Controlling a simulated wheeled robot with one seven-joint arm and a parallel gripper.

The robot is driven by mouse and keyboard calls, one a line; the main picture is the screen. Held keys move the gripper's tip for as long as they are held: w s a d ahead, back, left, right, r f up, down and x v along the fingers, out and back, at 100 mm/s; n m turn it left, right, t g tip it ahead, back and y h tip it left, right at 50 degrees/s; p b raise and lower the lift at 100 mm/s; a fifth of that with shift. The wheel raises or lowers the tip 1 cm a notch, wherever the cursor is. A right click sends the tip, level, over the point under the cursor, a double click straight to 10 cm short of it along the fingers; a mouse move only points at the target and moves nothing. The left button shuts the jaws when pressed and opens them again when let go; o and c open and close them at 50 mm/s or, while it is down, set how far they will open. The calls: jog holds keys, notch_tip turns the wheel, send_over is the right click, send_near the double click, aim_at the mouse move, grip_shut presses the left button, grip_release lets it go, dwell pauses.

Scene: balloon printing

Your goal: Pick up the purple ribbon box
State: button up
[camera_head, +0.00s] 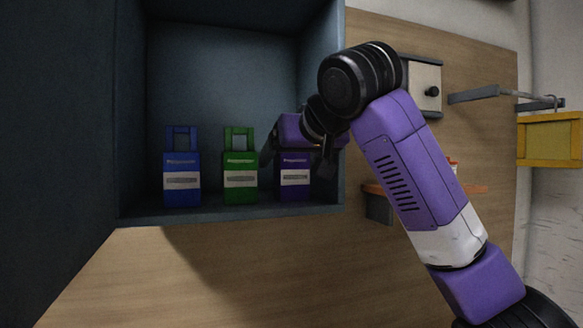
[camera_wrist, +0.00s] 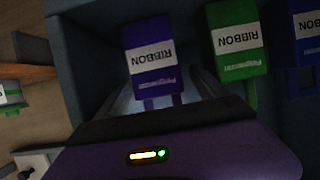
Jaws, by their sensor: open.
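The purple ribbon box (camera_head: 294,187) stands upright at the right end of a row inside a dark blue-grey cubby. Its white label faces out, and its top and handle are hidden behind my gripper in the head view. In the wrist view the purple box (camera_wrist: 150,62) appears upside down, with its handle pointing toward my gripper. My gripper (camera_head: 296,156) is open at the top of the purple box. In the wrist view the fingers (camera_wrist: 165,95) lie on either side of the handle area. Contact with the box cannot be told.
A green ribbon box (camera_head: 240,188) stands just left of the purple one, and a blue ribbon box (camera_head: 182,187) farther left. The cubby's right wall (camera_head: 322,55) is close to my gripper.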

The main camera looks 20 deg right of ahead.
aim_at(286, 162)
jog(key=shift+p+x, duration=0.55)
jog(key=shift+x, duration=1.1)
jog(key=c, duration=1.6)
jog(key=shift+o, duration=0.2)
jog(key=shift+r, duration=0.15)
jog(key=shift+s+a+r+b, duration=0.1)
jog(key=shift+b, duration=0.35)
jog(key=r, duration=0.3)
jog(key=r+b, duration=0.1)
jog(key=r, duration=0.3)
jog(key=r+b, duration=0.1)
jog(key=r, duration=0.3)
jog(key=shift+s+a, duration=0.25)
jog(key=shift+s, duration=0.05)
jog(key=s+a+b, duration=0.8)
jog(key=s+a, duration=0.4)
jog(key=s, duration=0.2)
jog(key=shift+s, duration=0.35)
